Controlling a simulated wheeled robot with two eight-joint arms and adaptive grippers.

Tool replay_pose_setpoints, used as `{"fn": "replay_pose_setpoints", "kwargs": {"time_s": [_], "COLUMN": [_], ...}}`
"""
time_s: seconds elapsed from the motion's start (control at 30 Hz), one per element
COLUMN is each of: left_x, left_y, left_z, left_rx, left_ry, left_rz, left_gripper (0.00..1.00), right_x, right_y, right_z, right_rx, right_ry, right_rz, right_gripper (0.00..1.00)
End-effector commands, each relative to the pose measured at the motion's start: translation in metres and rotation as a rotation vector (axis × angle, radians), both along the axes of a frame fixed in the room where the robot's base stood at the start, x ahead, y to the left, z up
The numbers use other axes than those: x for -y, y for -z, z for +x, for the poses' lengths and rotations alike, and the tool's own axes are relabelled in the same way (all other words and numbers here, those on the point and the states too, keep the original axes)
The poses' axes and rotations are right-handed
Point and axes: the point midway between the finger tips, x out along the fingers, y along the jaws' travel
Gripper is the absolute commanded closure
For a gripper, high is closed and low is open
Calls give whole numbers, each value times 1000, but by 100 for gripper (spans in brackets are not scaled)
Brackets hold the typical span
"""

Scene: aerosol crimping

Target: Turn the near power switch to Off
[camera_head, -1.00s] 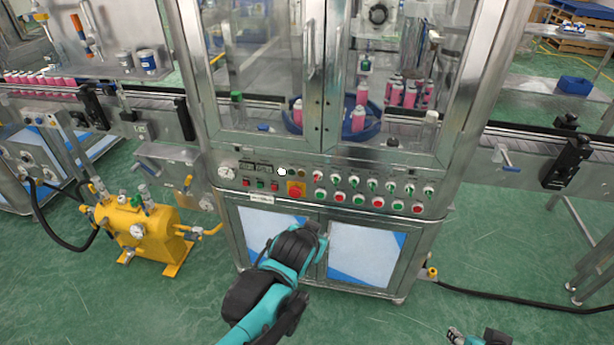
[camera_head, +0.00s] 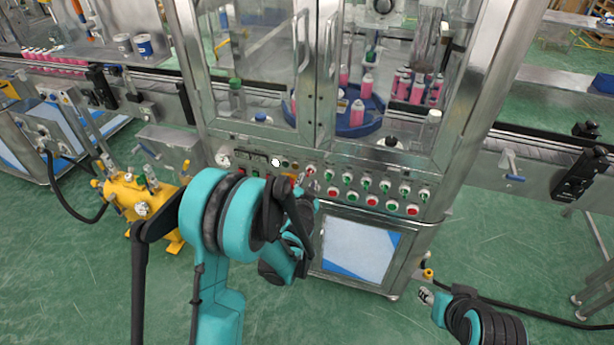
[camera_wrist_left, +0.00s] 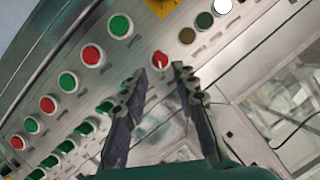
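The near power switch appears to be the small red knob (camera_wrist_left: 159,60) on the machine's slanted control panel, in the left wrist view. In the head view this red knob (camera_head: 311,171) is at the left end of the upper switch row. My left gripper (camera_wrist_left: 160,71) is open, with its two dark fingertips on either side of the knob and a visible gap to each. Its fingers (camera_head: 305,190) are partly hidden by my arm in the head view. My right gripper (camera_head: 425,296) is low at the right, away from the panel; its opening is too small to tell.
Green and red buttons (camera_wrist_left: 121,25), several green switches and a yellow-backed control (camera_wrist_left: 160,4) crowd the panel. Glass doors with metal handles (camera_head: 303,45) rise above it.

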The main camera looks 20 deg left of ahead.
Motion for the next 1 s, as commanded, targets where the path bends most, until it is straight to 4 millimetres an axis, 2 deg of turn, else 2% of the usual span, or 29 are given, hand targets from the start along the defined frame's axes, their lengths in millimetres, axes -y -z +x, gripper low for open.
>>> {"fn": "replay_pose_setpoints", "kwargs": {"time_s": [0.1, 0.3, 0.67, 0.77, 0.8, 1.0], "left_x": [-3, -8, -9, -9, -9, -9], "left_y": [10, 17, 18, 18, 18, 18], "left_z": [20, 44, 50, 50, 50, 50], "left_rx": [-1, -1, -1, -1, -1, -1], "left_ry": [-1, -1, -1, 0, 0, 0], "left_rz": [-1, -1, -1, -1, -1, -1], "left_gripper": [72, 72, 72, 95, 100, 100], "right_x": [0, 0, 0, 0, 0, 0], "right_y": [8, 14, 15, 15, 15, 15], "right_z": [0, 0, 0, 0, 0, 0], "right_rx": [0, 0, 0, 0, 0, 0], "right_ry": [0, 0, 0, 0, 0, 0], "right_rz": [0, 0, 0, 0, 0, 0], "right_gripper": [60, 60, 60, 60, 60, 60]}}
